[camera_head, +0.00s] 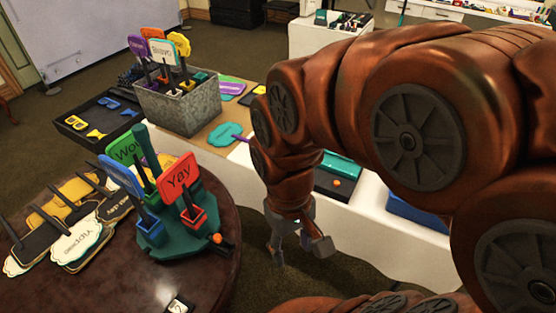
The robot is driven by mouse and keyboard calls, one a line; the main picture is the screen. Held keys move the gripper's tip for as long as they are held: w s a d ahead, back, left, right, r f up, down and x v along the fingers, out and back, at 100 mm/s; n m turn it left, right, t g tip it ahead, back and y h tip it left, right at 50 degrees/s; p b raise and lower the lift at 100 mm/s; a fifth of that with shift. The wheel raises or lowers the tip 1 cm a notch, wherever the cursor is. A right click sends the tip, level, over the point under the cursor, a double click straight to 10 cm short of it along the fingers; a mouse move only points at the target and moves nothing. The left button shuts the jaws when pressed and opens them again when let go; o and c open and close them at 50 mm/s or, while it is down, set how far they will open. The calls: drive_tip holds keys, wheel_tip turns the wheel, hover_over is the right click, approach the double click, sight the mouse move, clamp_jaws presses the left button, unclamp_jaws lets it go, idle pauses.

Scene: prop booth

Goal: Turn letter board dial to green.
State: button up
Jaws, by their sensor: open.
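My gripper (299,254) hangs open and empty, its two grey fingers apart, in front of the white-draped table. Behind it on that table lies a flat teal and black item (340,165) with a small orange knob (336,182); my arm partly covers it. On the round table a dark green stand (177,240) holds several sign props, and an orange knob (216,239) sits at its right edge. I cannot tell which of these, if either, is the letter board dial, and no lettering or green mark is readable at either knob. My gripper touches neither knob.
The round dark table (215,280) at left holds the red Yay sign (178,178) and several loose signs. A grey metal bin (185,105) of signs stands behind. A blue item (417,213) lies at right, partly hidden by my arm. Carpet shows between the tables.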

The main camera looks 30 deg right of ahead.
drive_tip(key=w+d+f+p, duration=0.1)
drive_tip(key=w+d, duration=0.3)
drive_tip(key=w, duration=0.6)
drive_tip(key=w+d+p, duration=0.1)
drive_tip(key=w+d, duration=0.3)
drive_tip(key=w, duration=0.6)
drive_tip(key=shift+n+t, duration=0.7)
drive_tip(key=shift+t, duration=0.1)
drive_tip(key=w+d+f, duration=0.3)
drive_tip(key=w+d, duration=0.1)
drive_tip(key=d, duration=0.1)
drive_tip(key=w+d+f, duration=0.3)
drive_tip(key=w+d, duration=0.2)
drive_tip(key=w+d+f+p, duration=0.1)
drive_tip(key=w+d+f, duration=0.3)
drive_tip(key=w+d, duration=0.1)
drive_tip(key=shift+w+d, duration=0.2)
drive_tip(key=shift+w, duration=0.05)
drive_tip(key=shift+w+d+f, duration=0.15)
drive_tip(key=shift+d+f, duration=0.15)
drive_tip(key=shift+f, duration=0.3)
drive_tip(key=shift+f+p, duration=1.35)
drive_tip(key=shift+f, duration=2.25)
clamp_jaws()
